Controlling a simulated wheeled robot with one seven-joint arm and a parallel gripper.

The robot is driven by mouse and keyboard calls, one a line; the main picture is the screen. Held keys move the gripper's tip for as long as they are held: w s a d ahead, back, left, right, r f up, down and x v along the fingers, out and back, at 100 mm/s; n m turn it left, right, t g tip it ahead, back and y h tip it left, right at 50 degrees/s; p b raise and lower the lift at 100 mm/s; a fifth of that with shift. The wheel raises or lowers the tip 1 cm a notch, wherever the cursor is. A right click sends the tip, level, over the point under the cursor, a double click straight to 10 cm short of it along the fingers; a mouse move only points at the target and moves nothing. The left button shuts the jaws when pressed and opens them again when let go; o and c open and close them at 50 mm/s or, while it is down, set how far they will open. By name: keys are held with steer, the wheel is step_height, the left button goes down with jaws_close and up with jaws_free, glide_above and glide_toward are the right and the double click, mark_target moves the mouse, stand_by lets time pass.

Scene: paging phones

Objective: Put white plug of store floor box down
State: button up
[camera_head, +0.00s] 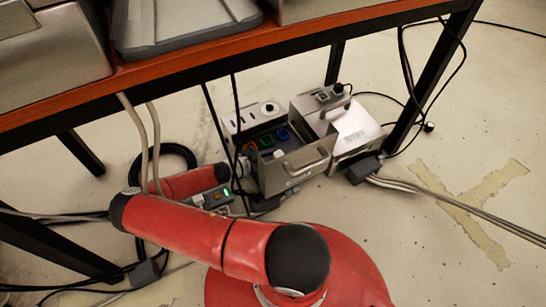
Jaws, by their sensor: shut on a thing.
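A metal floor box (292,174) with a handle on its front and blue, green and orange sockets on top stands on the floor under the table. My red arm reaches left and folds back toward this box. My gripper (236,169) is at the box's left side, small and partly hidden by cables. It is shut on a small white piece, apparently the white plug (243,166), close beside the box wall. I cannot tell whether the plug touches the box.
A second metal box (349,134) stands right of the first, with a dark connector (363,170) and cables before it. A power strip (211,198) with a green light lies left. The table edge (190,62) and hanging cables are overhead. Floor at right is open.

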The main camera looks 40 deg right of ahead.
steer(key=o, duration=1)
steer(key=shift+r, duration=0.1)
steer(key=p+v, duration=0.1)
steer(key=v, duration=1.1)
